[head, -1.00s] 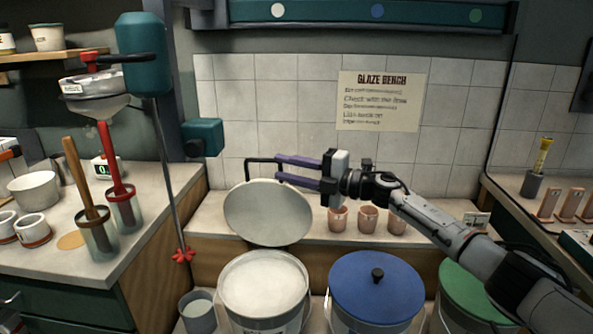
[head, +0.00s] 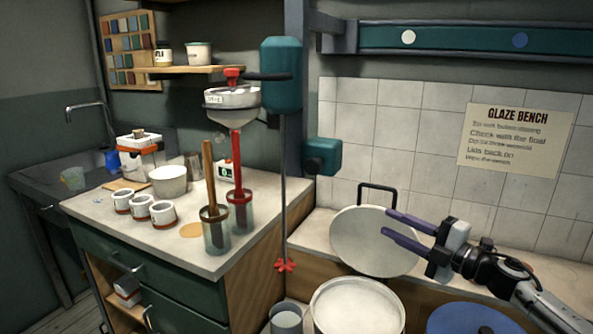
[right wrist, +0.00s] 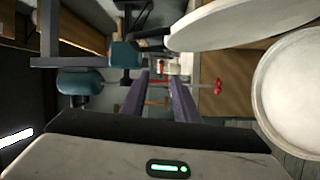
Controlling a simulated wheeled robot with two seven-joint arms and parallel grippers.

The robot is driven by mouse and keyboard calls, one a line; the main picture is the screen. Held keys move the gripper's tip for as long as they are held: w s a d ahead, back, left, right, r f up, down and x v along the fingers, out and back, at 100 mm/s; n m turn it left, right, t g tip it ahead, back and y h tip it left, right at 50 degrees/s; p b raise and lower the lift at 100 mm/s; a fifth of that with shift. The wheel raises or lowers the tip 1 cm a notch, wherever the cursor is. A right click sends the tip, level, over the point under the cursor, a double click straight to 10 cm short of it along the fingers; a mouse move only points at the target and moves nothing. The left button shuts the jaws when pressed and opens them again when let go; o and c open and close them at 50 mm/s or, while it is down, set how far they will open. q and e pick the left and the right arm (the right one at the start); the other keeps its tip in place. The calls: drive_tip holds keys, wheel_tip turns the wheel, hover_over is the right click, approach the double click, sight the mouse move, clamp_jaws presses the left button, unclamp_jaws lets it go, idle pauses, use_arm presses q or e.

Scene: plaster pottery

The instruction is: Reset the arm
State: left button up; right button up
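My right gripper (head: 386,221) is at the lower right of the head view, its arm coming in from the right edge. Its two purple fingers are parallel with a gap between them, and nothing is between them. They point left, in front of a pale round lid (head: 360,250) with a black handle, leaning by the tiled wall. I cannot tell how far apart fingers and lid are. In the right wrist view the gripper (right wrist: 160,80) is also open and empty, with the lid (right wrist: 245,24) at upper right. My left gripper is not in view.
An open white bucket (head: 357,308) and a blue-lidded bucket (head: 470,320) stand below the arm. A stand with a teal mixer (head: 282,75) is left of the lid. The left counter holds white cups (head: 163,214), a bowl (head: 168,181) and tool jars (head: 215,234).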

drive_tip(key=s+a+f+m+h, duration=0.25)
drive_tip(key=s+f+m, duration=0.2)
drive_tip(key=f, duration=0.35)
drive_tip(key=s+a+f+m+h, duration=0.1)
drive_tip(key=s+a+f+m, duration=0.3)
drive_tip(key=s+f, duration=0.25)
drive_tip(key=s+a+f+m+h, duration=0.2)
drive_tip(key=s+a+f+m, duration=0.15)
drive_tip(key=f, duration=0.55)
drive_tip(key=s+f+m+g+h, duration=0.1)
drive_tip(key=s+f+m+g, duration=0.2)
drive_tip(key=s, duration=1)
drive_tip(key=s+f+m+g+h, duration=0.2)
drive_tip(key=s+f+m+g, duration=0.1)
drive_tip(key=s+f+m, duration=0.4)
drive_tip(key=s+f, duration=0.3)
drive_tip(key=s, duration=0.4)
drive_tip(key=shift+d+f, duration=0.15)
drive_tip(key=shift+f, duration=0.25)
drive_tip(key=shift+w+h, duration=0.1)
drive_tip(key=shift+h, duration=0.15)
